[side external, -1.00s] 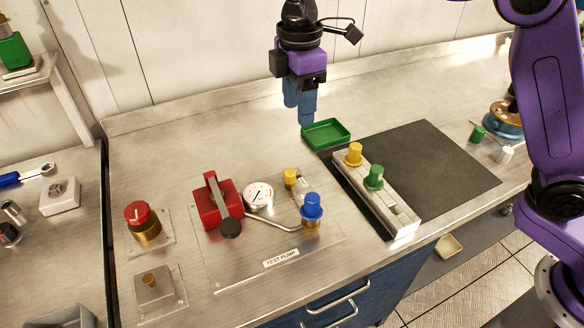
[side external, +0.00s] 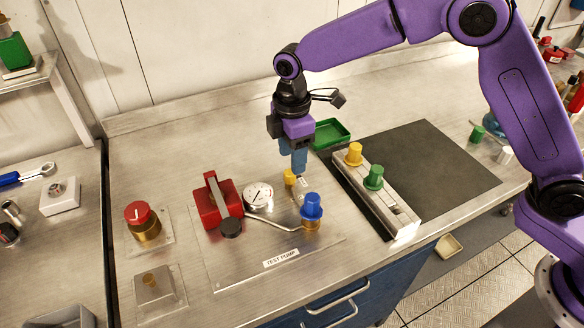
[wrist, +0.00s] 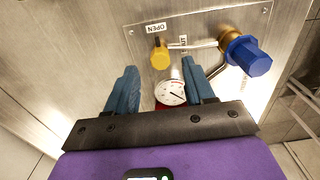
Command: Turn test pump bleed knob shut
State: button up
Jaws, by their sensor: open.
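The test pump panel (side external: 235,275) carries a red pump body (side external: 212,205), a white gauge (side external: 258,196), a small yellow knob (side external: 290,176) and a blue-capped fitting (side external: 312,206). In the wrist view the yellow knob (wrist: 160,57) has a label reading OPEN beside it and a second, partly readable label to its right. My gripper (side external: 298,168) points down just above and behind the yellow knob. In the wrist view my two blue fingers (wrist: 159,66) are spread apart with nothing between them, and the knob appears beyond their tips.
A green tray (side external: 330,133) lies behind the panel. A grey block with yellow and green knobs (side external: 400,213) stands to the right beside a dark mat (side external: 440,165). A red-topped brass knob (side external: 140,222) is at the left. The blue-capped fitting is close to my gripper.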

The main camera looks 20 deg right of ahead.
jog(key=shift+f, duration=2.4)
grip_shut()
